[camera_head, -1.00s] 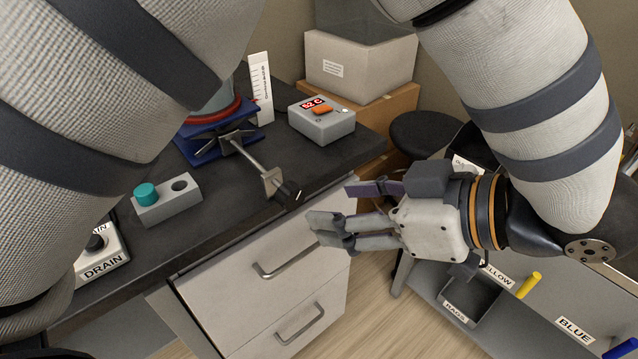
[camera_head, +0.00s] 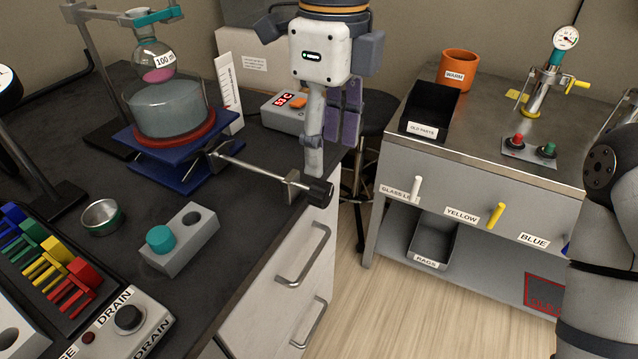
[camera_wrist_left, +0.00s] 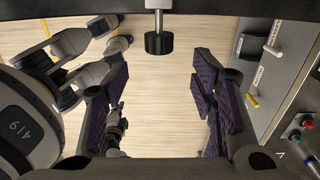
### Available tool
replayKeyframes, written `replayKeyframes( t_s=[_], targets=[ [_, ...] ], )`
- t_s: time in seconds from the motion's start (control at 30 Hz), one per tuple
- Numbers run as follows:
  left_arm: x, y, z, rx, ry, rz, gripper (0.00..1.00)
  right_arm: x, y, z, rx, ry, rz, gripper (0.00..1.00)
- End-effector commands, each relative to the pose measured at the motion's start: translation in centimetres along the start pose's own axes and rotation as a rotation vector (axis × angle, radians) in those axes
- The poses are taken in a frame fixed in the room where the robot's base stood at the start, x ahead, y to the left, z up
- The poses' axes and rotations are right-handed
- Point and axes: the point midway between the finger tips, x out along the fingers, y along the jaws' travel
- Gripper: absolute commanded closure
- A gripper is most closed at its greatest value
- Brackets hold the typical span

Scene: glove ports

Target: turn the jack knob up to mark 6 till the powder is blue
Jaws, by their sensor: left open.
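The black jack knob (camera_head: 318,192) sits on a rod from the blue lab jack (camera_head: 180,172); the knob also shows in the wrist view (camera_wrist_left: 158,43). My left gripper (camera_head: 328,155) hangs fingers down beside and behind the knob; in the wrist view it (camera_wrist_left: 160,100) is open and empty, with the knob beyond its fingers, apart from them. The flask (camera_head: 150,52) holds pink powder (camera_head: 158,75) above the glass bath (camera_head: 170,112). A white scale (camera_head: 229,95) stands behind the jack; its marks are too small to read. My right gripper cannot be made out clearly.
A display box (camera_head: 287,110) reads about 53 C. Drawer handles (camera_head: 303,255) are below the knob. The right bench (camera_head: 480,130) is beyond a floor gap.

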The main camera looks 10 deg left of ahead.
Motion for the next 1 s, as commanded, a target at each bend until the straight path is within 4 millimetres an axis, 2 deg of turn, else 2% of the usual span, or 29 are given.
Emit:
replayKeyframes(
  t_s=[0.1, 0.3, 0.43, 0.67, 0.87, 0.9, 1.0],
  targets=[
    [3.2, 0.1, 0.0, 0.003, -0.002, 0.007, 0.48, 0.0, 0.0, 0.0, 0.000, -0.001, 0.000, 1.00],
    [6.8, 0.1, 0.0, 0.003, -0.002, 0.002, 0.48, 0.0, 0.0, 0.0, 0.000, 0.001, 0.000, 1.00],
    [7.6, 0.1, 0.0, 0.003, -0.002, 0.001, 0.48, -0.1, 0.0, 0.0, 0.000, 0.002, -0.001, 1.00],
    [7.7, 0.1, 0.1, 0.004, -0.003, 0.001, 0.48, -0.1, 0.0, 0.0, -0.001, 0.001, -0.001, 1.00],
    [7.7, 0.1, 0.1, 0.004, -0.003, 0.001, 0.94, -0.1, 0.0, 0.0, -0.001, 0.001, -0.001, 1.00],
    [7.7, 0.1, 0.1, 0.004, -0.003, 0.001, 0.97, 0.0, 0.0, 0.0, -0.001, 0.001, -0.001, 1.00],
    [7.7, 0.1, 0.1, 0.004, -0.003, 0.002, 0.97, 0.0, 0.0, 0.0, -0.001, 0.001, -0.001, 1.00]
  ],
)
